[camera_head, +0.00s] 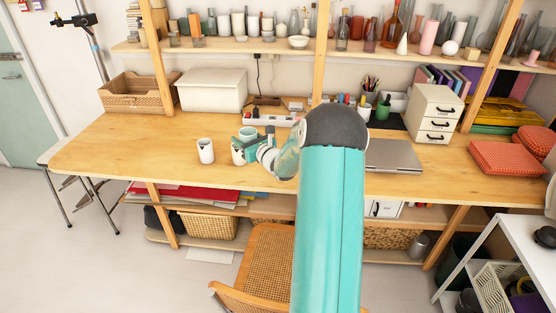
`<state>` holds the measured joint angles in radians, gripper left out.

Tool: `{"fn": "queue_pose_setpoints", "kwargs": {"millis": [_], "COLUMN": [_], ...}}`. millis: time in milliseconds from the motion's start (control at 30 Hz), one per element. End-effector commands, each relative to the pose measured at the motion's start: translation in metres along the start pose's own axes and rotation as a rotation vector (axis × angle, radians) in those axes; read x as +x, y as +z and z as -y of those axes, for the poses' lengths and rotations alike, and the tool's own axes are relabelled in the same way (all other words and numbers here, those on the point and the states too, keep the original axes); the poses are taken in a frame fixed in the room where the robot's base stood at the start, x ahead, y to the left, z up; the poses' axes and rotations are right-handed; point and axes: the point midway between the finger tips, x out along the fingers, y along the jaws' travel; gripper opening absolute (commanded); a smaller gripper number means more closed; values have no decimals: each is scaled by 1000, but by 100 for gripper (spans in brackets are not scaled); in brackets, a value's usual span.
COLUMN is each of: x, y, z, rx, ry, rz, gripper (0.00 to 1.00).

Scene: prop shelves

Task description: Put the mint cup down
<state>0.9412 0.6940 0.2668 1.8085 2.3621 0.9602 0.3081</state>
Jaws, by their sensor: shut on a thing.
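The mint cup (248,132) shows in the head view over the left part of the wooden desk, its rim facing up. My gripper (245,144) is at it, shut on the cup; the fingers and wrist hide its lower part. I cannot tell whether its base touches the desk. A white cup with a dark mark (237,155) stands right beside the gripper, partly covered by it. Another white cup (205,151) with a dark mark stands upright to the left, apart from the gripper.
The wooden desk (120,145) is clear on its left. A white bin (211,91) and a wicker basket (138,93) stand at the back. A power strip (270,118) lies behind the cups. A closed laptop (392,155) lies right of my arm. A chair (262,262) stands in front.

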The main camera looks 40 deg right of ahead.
Motion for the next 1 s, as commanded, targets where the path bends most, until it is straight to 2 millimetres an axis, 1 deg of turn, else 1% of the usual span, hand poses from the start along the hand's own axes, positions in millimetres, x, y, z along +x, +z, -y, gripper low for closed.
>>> {"fn": "queue_pose_setpoints", "kwargs": {"millis": [67,167,467,600,733,933,1000], "x": [1,2,11,14,15,17,17], "y": [-2,-11,-41,-68,-85,-98,-108], "z": [10,28,93,113,128,138,139], "rx": [0,0,-1,0,0,-1,1], "ry": [-5,-6,-4,-3,-3,-2,-1], "rz": [1,0,0,-1,1,0,-2], "gripper": [29,29,29,29,29,29,29]}}
